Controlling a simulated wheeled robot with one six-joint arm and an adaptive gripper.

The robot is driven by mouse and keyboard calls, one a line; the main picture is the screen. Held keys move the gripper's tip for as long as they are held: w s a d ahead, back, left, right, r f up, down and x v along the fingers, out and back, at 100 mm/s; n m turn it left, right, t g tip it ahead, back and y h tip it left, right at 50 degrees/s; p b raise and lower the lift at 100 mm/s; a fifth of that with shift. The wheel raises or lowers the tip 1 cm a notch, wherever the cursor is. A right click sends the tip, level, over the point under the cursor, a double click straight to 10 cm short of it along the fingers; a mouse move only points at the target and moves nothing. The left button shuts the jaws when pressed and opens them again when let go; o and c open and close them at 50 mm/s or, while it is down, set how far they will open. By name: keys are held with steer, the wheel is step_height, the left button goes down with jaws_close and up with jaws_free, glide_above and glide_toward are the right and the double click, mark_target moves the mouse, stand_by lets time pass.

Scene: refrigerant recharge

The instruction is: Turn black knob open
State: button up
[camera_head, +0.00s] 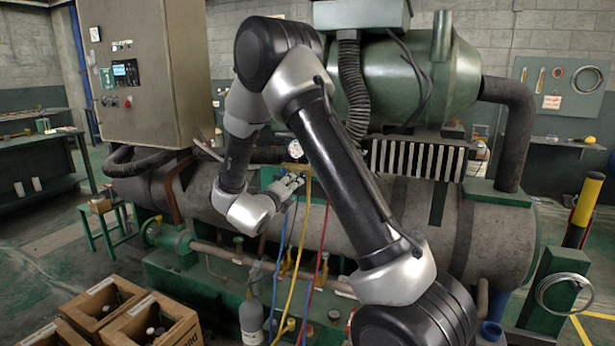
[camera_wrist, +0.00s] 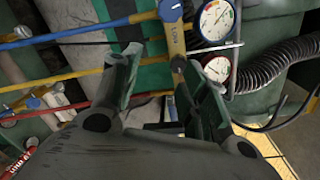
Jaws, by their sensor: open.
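My gripper (camera_head: 289,185) is open in front of the gauge manifold in the head view. In the wrist view its two fingers (camera_wrist: 157,62) stand apart, with nothing clamped between them. A small dark knob (camera_wrist: 178,64), seemingly the black knob, shows on the yellow manifold (camera_wrist: 175,38), close to the right fingertip. I cannot tell whether they touch. A blue knob (camera_wrist: 170,10) sits at the manifold's upper end. In the head view the manifold (camera_head: 294,166) shows beside my gripper, but the black knob cannot be made out there.
Two round gauges, one upper (camera_wrist: 216,19) and one lower (camera_wrist: 217,68), sit right of the manifold. Blue (camera_wrist: 75,35), yellow (camera_wrist: 70,78) and red (camera_wrist: 45,111) hoses run left. A ribbed black hose (camera_wrist: 275,62) lies right. A grey cylinder (camera_head: 251,318) stands below.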

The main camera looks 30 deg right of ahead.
steer(key=w+d, duration=0.1)
steer(key=d, duration=0.1)
steer(key=w+d+r+m+h, duration=0.1)
steer(key=d, duration=0.1)
steer(key=w+d+r+m, duration=0.1)
steer(key=w+d, duration=0.1)
steer(key=d, duration=0.1)
stand_by(0.3)
jaws_close()
